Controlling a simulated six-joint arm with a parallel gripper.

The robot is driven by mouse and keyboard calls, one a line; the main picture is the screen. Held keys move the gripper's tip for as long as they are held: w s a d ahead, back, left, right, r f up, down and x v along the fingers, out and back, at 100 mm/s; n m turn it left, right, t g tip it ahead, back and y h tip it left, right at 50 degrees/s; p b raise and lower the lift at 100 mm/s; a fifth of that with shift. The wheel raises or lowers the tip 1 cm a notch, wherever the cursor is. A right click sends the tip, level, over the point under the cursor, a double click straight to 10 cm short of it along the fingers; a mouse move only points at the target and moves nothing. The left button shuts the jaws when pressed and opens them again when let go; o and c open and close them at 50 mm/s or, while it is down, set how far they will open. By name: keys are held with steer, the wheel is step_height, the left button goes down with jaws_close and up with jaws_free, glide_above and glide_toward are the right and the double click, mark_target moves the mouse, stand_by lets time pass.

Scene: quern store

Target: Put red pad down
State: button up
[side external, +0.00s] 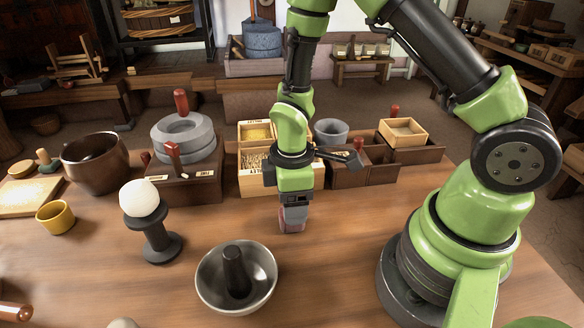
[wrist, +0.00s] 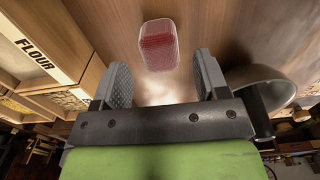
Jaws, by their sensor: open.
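The red pad (wrist: 158,45) shows in the wrist view as a small rounded block, red with a pale rim, just beyond my fingertips and in line with the gap between them. My gripper (wrist: 161,72) is open, with one grey finger to each side and clear space between. In the side view my gripper (side external: 292,208) points straight down, low over the wooden table. A reddish patch of the pad (side external: 292,226) shows at the fingertips, partly hidden by them. The pad appears to be at the table surface; I cannot tell for certain whether a finger touches it.
A metal bowl with a dark pestle (side external: 236,277) stands in front left of my gripper. The wooden flour box (side external: 262,180) and dark divided tray (side external: 368,172) are behind. A white ball on a dark stand (side external: 146,205) is left. The table to the right is clear up to my base.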

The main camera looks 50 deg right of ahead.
steer(key=s+r+m+t+y, duration=0.1)
steer(key=s+r+m+t, duration=0.15)
steer(key=r, duration=0.75)
steer(key=s+r+m+t, duration=0.15)
steer(key=r+m, duration=0.25)
steer(key=r, duration=0.7)
steer(key=s+r+m+t+y, duration=0.1)
steer(key=s+r+m+t, duration=0.2)
steer(key=s+r+m, duration=0.2)
steer(key=shift+s+m, duration=0.85)
steer(key=shift+s, duration=0.4)
